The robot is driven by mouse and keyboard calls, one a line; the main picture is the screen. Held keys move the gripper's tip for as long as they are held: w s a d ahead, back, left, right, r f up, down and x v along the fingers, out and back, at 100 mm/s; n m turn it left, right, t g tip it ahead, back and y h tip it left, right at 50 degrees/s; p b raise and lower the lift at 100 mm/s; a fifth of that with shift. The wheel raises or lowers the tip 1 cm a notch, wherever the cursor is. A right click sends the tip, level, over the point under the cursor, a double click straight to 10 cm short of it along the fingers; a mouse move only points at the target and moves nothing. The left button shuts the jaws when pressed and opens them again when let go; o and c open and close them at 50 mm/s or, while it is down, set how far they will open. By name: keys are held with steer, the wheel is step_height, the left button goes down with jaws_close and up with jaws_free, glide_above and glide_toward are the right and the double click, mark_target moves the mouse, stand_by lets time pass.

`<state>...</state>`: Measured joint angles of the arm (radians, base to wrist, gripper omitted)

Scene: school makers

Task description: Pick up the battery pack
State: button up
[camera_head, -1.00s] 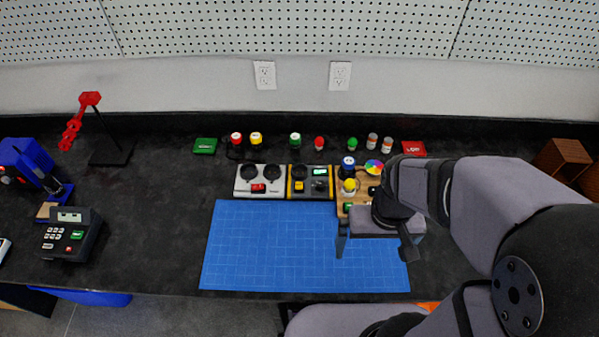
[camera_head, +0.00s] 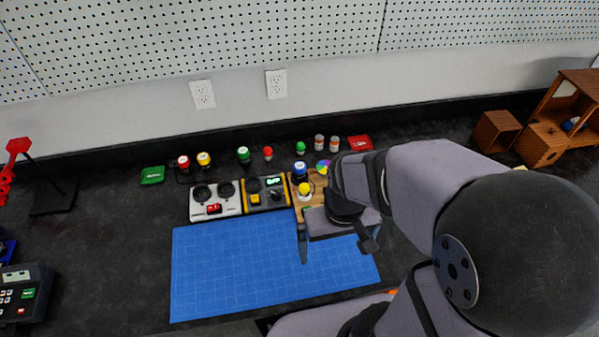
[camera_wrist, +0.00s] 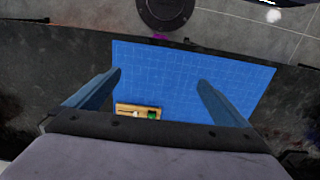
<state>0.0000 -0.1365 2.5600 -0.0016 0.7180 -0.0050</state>
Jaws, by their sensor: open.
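I cannot pick out the battery pack for certain in either view. My gripper (camera_head: 337,248) is open and empty, with its fingers pointing down above the right part of the blue cutting mat (camera_head: 250,265). In the wrist view my gripper (camera_wrist: 159,78) has its two fingers wide apart over bare mat (camera_wrist: 160,62). A wooden board (camera_head: 299,213) with small coloured items lies behind my gripper, partly hidden by it. The board's edge (camera_wrist: 120,105) also shows in the wrist view, with a white and a green item.
A grey two-knob unit (camera_head: 231,209) and a yellow-black unit (camera_head: 249,203) stand behind the mat. Several capped bottles and jars form a row farther back. Wooden cubbies (camera_head: 540,140) stand at right, a keypad device (camera_head: 20,300) at left. The mat's middle is clear.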

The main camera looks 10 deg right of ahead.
steer(key=shift+c, duration=0.6)
steer(key=c, duration=1)
steer(key=shift+c, duration=0.2)
steer(key=shift+w, duration=0.1)
steer(key=m+t+h+b, duration=0.2)
steer(key=m+b, duration=0.7)
steer(key=b, duration=0.1)
glide_above(299, 166)
steer(key=s+a, duration=0.2)
step_height(299, 166, down, 10)
steer(key=shift+w+d+p+x, duration=0.2)
steer(key=shift+p+x, duration=0.85)
steer(key=shift+x, duration=0.75)
steer(key=shift+w+d+p+x, duration=0.15)
steer(key=shift+p+x, duration=0.85)
steer(key=shift+x, duration=0.85)
